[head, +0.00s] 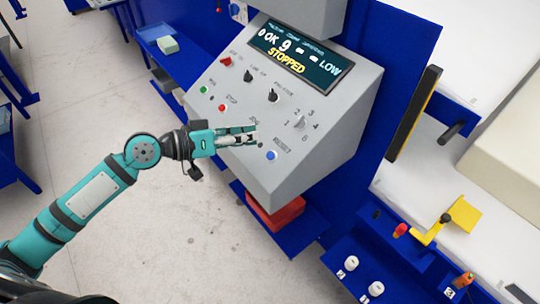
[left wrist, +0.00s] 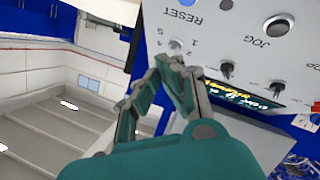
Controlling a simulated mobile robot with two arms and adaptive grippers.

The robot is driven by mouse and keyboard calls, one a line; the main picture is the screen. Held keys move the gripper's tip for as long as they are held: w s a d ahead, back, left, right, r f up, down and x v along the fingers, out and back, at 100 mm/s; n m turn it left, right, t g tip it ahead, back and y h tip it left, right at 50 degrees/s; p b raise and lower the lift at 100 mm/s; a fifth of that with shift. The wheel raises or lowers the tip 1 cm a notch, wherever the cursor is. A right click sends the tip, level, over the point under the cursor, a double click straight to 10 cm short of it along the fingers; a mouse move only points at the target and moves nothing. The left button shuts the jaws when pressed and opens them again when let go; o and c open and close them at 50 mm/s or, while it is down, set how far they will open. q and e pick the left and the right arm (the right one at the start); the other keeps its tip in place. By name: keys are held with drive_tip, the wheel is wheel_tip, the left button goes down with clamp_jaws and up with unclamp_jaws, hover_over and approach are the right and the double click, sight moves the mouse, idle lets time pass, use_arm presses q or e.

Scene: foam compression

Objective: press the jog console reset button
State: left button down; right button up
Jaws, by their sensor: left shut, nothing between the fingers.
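The jog console (head: 325,150) is a grey sloped panel with a display (head: 300,55) that reads STOPPED. The blue reset button (head: 271,155) sits near its lower edge, below the RESET label (head: 281,145). My left gripper (head: 257,134) is shut and empty over the panel, just up and left of the blue button and apart from it in the picture. In the left wrist view, the closed fingers (left wrist: 170,66) are near the white selector knob (left wrist: 176,47). The RESET label (left wrist: 181,16) and the JOG button (left wrist: 279,25) show upside down there. My right gripper is out of view.
Black knobs (head: 273,95), a red switch (head: 226,62), and green and red buttons (head: 222,107) share the panel. A red box (head: 275,212) lies on the blue shelf below. A blue bench with white knobs (head: 376,288) stands at lower right. Grey floor is open at left.

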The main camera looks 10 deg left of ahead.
sight(271, 155)
use_arm(q)
drive_tip(key=f, duration=0.1)
drive_tip(key=w+d+f+b, duration=0.1)
drive_tip(key=f, duration=0.1)
drive_tip(key=w+f+b, duration=0.1)
drive_tip(key=shift+w+d+f, duration=0.15)
drive_tip(key=shift+d+f, duration=0.1)
drive_tip(key=shift+f, duration=0.1)
drive_tip(key=shift+w+d+f+b, duration=0.35)
drive_tip(key=shift+f+b, duration=0.3)
idle(0.7)
drive_tip(key=shift+w+d+f+b, duration=0.15)
drive_tip(key=shift+f+b, duration=0.2)
